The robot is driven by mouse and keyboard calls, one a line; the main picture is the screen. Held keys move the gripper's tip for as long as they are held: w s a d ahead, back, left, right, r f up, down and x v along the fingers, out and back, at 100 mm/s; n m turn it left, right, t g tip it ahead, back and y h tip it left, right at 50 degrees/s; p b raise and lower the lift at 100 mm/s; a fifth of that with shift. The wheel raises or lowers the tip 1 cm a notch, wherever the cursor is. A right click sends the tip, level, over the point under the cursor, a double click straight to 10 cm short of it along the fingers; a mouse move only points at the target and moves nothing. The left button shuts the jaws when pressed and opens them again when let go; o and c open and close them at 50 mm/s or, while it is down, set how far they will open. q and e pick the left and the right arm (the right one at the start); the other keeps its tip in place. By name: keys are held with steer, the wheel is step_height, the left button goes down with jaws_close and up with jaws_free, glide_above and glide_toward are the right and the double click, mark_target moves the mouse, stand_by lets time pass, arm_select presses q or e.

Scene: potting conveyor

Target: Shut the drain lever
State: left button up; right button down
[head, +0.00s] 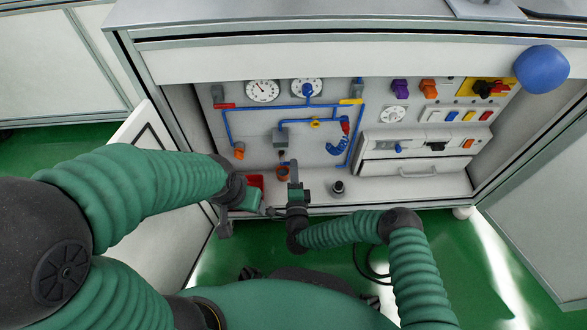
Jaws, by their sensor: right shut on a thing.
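My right gripper (294,172) reaches up in front of the lower pipework on the panel (262,128). It is shut on what looks like the drain lever, just right of a small dark outlet fitting (283,155) above an orange cup (282,173). The jaws hide most of the lever, so I cannot tell its angle. My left gripper (244,203) is low at the left of the cabinet opening, in front of a red box (255,181) and apart from the lever. Its fingers are too small and overlapped to judge.
Blue pipes carry a red lever (224,106) and a yellow lever (350,101). A dark knob-like part (338,187) stands on the cabinet floor. An open door (165,240) is at left; a blue ball (541,69) is upper right.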

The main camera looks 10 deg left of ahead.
arm_select(q)
steer(key=shift+f, duration=0.1)
arm_select(e)
steer(key=shift+d+f, duration=0.2)
steer(key=shift+f, duration=0.15)
steer(key=c, duration=1.7)
jaws_free()
steer(key=shift+o, duration=1.3)
arm_select(q)
steer(key=shift+d, duration=0.1)
arm_select(e)
steer(key=shift+r, duration=0.1)
steer(key=shift+a, duration=0.1)
